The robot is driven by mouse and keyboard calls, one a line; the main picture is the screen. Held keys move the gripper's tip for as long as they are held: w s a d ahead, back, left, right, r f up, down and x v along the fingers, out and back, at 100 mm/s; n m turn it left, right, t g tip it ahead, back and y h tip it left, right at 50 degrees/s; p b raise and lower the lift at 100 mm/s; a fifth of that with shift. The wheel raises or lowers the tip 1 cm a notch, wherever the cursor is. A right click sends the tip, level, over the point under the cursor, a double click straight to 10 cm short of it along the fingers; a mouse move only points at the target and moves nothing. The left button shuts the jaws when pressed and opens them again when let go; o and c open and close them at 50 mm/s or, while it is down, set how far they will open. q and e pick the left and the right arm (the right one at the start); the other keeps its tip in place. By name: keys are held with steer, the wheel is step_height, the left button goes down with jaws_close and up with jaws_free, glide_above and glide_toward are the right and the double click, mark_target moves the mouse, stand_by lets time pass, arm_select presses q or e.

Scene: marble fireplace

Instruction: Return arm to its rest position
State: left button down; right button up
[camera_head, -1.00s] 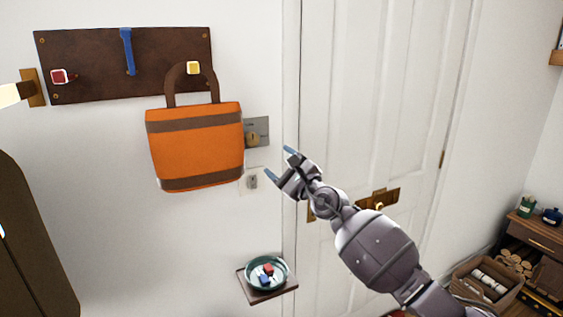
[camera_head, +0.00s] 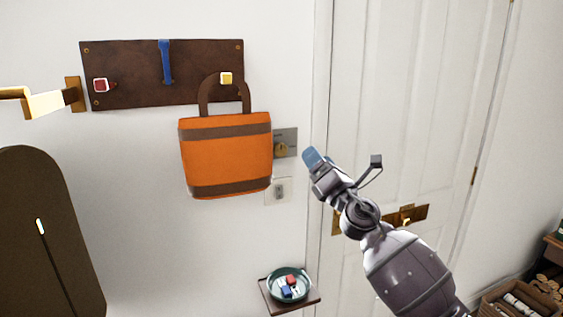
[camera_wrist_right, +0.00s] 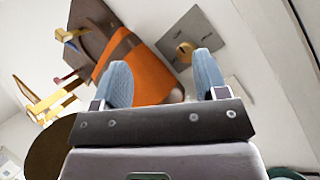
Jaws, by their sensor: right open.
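My right gripper (camera_head: 342,161) is in front of the white door, to the right of the orange bag. In the right wrist view its two blue-grey fingertips (camera_wrist_right: 162,82) stand apart with nothing between them, so it is open. The orange bag (camera_head: 226,150) with brown bands hangs by its brown handle from the yellow hook (camera_head: 226,78) on the dark wall board (camera_head: 130,88). The bag also shows behind the fingers in the right wrist view (camera_wrist_right: 150,80). My left gripper is not in view.
A metal plate with a brass knob (camera_head: 283,149) and a light switch (camera_head: 279,191) are beside the bag. A small shelf (camera_head: 312,301) holds a teal bowl (camera_head: 303,279) with red and blue pieces. The door (camera_head: 400,100) has a brass handle (camera_head: 407,215). A basket (camera_head: 492,306) sits lower right.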

steer(key=s+d+f+m+g+h, duration=0.1)
steer(key=s+d+f+m+h, duration=0.25)
steer(key=f+m, duration=0.5)
steer(key=s+d+f+m+g+h, duration=0.1)
steer(key=s+d+f+m+h, duration=0.1)
steer(key=s+d+f+m, duration=0.45)
steer(key=s+d+f+m+g+h, duration=0.1)
steer(key=s+f+m+h, duration=0.2)
steer(key=f+m, duration=0.7)
steer(key=s+d+f+m+g+h, duration=0.1)
steer(key=s+d+f+m+g, duration=0.2)
steer(key=s+f, duration=0.7)
steer(key=s+d+f+m+g+h, duration=0.2)
steer(key=s+d+f+m, duration=0.3)
steer(key=s+f, duration=0.5)
steer(key=s+g, duration=0.1)
steer(key=s, duration=0.6)
steer(key=shift+f, duration=0.3)
steer(key=shift+s, duration=0.1)
